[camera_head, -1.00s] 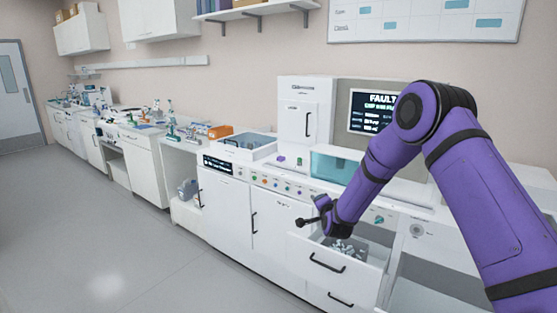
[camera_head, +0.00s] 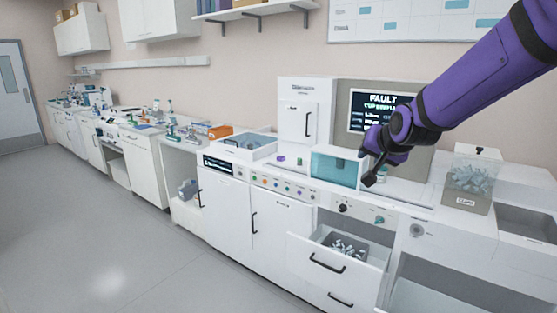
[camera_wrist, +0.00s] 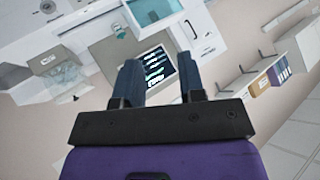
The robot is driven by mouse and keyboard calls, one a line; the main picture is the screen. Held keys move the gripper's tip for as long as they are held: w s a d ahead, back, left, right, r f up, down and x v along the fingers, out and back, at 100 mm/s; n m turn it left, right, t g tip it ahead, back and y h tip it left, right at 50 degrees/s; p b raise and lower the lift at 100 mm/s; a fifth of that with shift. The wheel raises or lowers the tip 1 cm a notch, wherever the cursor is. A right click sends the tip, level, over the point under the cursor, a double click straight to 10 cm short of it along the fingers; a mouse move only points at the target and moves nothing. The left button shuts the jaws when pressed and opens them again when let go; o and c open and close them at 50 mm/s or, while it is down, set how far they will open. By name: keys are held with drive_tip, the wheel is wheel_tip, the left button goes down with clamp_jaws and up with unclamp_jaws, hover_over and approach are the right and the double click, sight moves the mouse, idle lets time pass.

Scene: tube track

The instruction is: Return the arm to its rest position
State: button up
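My gripper (camera_head: 371,177) is up in front of the machine, just below the fault screen (camera_head: 372,108) and at the right end of the teal see-through box (camera_head: 335,169). My purple arm comes in from the upper right. In the wrist view, my gripper (camera_wrist: 158,62) has two dark fingers standing apart with nothing between them. The lit screen (camera_wrist: 154,66) shows in the background between the fingers.
A drawer (camera_head: 330,262) stands open, with a grey bin of pale pieces inside. A clear box of pale pieces labelled cups (camera_head: 470,182) stands on the counter at right. The floor (camera_head: 110,240) at left is clear.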

drive_tip(key=s+d+r+n+g, duration=0.1)
drive_tip(key=s+d, duration=0.1)
drive_tip(key=s, duration=0.9)
drive_tip(key=s+d+r+n+g+h, duration=0.1)
drive_tip(key=s+d+g, duration=0.1)
drive_tip(key=s, duration=1)
drive_tip(key=s+d+r+n+g, duration=0.1)
drive_tip(key=s+d+n+g, duration=0.1)
drive_tip(key=s, duration=0.9)
drive_tip(key=shift+s+d, duration=0.4)
drive_tip(key=shift+d, duration=0.3)
